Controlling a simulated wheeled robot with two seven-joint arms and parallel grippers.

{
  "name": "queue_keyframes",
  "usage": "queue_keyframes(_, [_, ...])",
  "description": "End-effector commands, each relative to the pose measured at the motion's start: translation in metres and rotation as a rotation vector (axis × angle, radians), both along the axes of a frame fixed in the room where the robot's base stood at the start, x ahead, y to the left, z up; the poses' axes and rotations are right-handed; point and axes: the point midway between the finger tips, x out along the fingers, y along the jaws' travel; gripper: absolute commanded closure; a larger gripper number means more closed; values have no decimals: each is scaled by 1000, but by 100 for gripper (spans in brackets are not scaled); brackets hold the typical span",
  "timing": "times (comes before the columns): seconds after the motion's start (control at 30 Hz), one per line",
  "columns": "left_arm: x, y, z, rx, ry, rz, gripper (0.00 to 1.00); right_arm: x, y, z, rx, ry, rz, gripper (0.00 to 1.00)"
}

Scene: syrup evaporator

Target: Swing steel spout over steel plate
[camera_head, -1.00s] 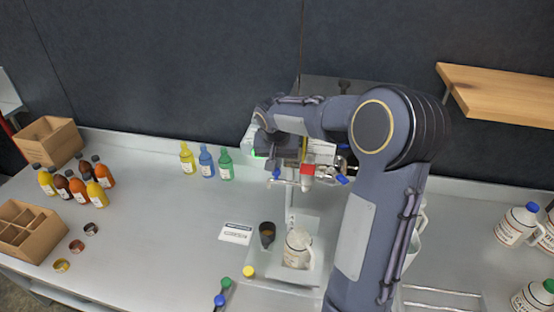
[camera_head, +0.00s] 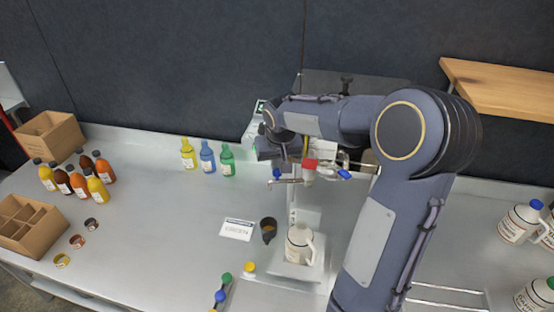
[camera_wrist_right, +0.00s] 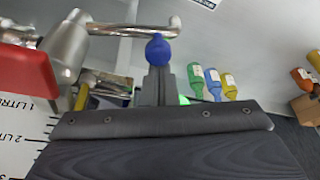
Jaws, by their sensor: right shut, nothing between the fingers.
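The steel spout (camera_head: 288,181) sticks out to the left below a red-topped valve (camera_head: 310,164), above the bench. In the right wrist view the spout (camera_wrist_right: 130,29) crosses the top, with its bent end near a blue knob (camera_wrist_right: 158,48). My right gripper (camera_head: 275,167) is at the valve, partly hidden by its own wrist. In the wrist view its fingers (camera_wrist_right: 158,72) are shut and empty, close to the blue knob; contact is unclear. A pale plate (camera_head: 290,270) lies below, with a white jug (camera_head: 300,243) standing on it. My left gripper is out of view.
Yellow, blue and green bottles (camera_head: 207,158) stand at the back. A wooden shelf (camera_head: 500,90) juts out at right.

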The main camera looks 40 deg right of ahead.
Motion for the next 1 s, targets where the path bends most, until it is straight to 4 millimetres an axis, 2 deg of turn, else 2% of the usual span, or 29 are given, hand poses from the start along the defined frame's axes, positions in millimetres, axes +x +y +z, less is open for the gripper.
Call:
queue_keyframes(0.5, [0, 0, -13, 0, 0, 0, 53, -39, 23, -1, 1, -1, 488, 100])
queue_keyframes(1.0, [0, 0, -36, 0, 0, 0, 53, -81, 26, -3, 1, -1, 955, 100])
